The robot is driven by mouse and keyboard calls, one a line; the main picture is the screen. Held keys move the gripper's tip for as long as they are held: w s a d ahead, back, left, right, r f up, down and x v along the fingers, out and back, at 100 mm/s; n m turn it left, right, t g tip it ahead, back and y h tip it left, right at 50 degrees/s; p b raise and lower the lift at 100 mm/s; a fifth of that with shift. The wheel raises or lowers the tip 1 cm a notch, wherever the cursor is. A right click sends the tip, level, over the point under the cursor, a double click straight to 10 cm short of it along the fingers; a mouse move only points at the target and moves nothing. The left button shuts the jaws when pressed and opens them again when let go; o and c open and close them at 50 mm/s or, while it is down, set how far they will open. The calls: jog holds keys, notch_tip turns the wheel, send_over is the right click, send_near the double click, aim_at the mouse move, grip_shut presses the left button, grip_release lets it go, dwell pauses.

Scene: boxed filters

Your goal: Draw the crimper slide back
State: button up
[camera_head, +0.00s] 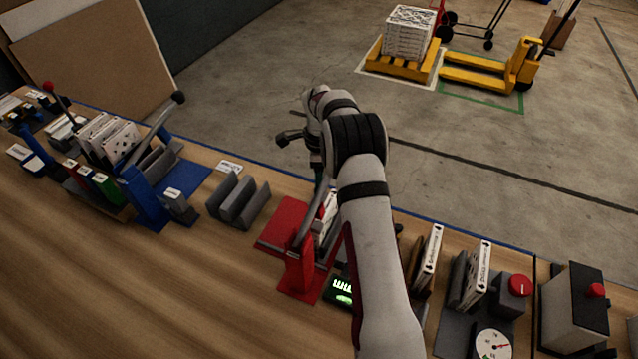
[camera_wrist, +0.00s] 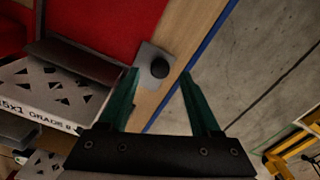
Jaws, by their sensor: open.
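The red crimper (camera_head: 297,262) stands on the bench, left of my arm in the head view. Its red base (camera_wrist: 95,25) fills the upper left of the wrist view. A small grey plate with a round black knob (camera_wrist: 159,68) sits at the base's edge and looks like the slide. My gripper (camera_wrist: 160,84) is open, its two green fingers on either side of the knob in the picture. I cannot tell how far above the knob they are. No contact shows.
A white boxed filter (camera_wrist: 45,98) marked GRADE lies left of the fingers, beside dark grey crimper parts. A blue crimper (camera_head: 145,200) and a grey rack (camera_head: 238,203) stand further left. Boxed filters (camera_head: 430,255) and a gauge (camera_head: 493,344) stand right of my arm.

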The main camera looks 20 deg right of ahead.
jog(key=shift+f, duration=1.15)
grip_shut()
dwell(0.5)
